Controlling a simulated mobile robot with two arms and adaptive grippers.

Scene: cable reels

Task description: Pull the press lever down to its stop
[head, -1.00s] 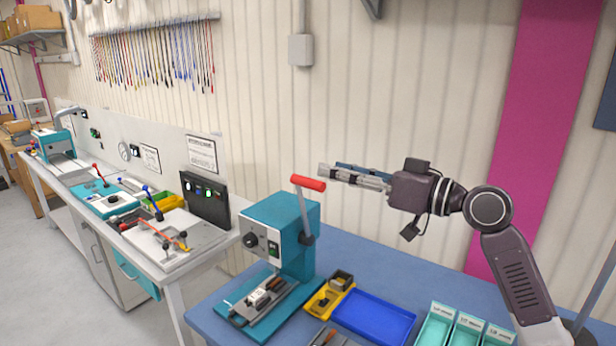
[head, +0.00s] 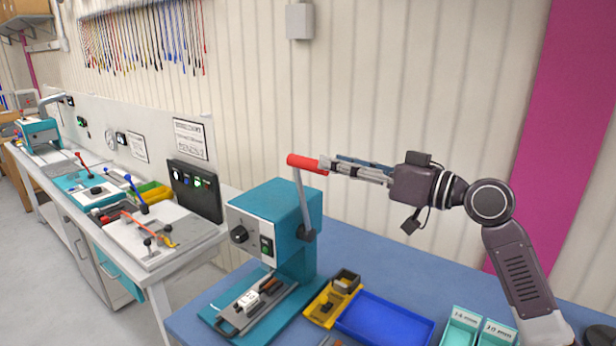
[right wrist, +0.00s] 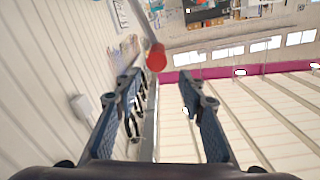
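The press lever is a grey arm with a red cylindrical handle (head: 303,163) on top. It stands up from the right side of the teal press (head: 262,205). My right gripper (head: 326,167) comes in from the right with its fingertips at the right end of the handle. In the right wrist view my right gripper (right wrist: 160,80) is open, its two fingers wide apart. The end of the red handle (right wrist: 156,58) shows between and just beyond the fingertips. I cannot tell whether they touch it. My left gripper is not in view.
The press stands on a blue table (head: 355,258). A yellow bin (head: 322,312), a blue tray (head: 395,325) and teal bins (head: 462,328) lie to its right. A white bench (head: 160,275) with other devices runs along the wall at left.

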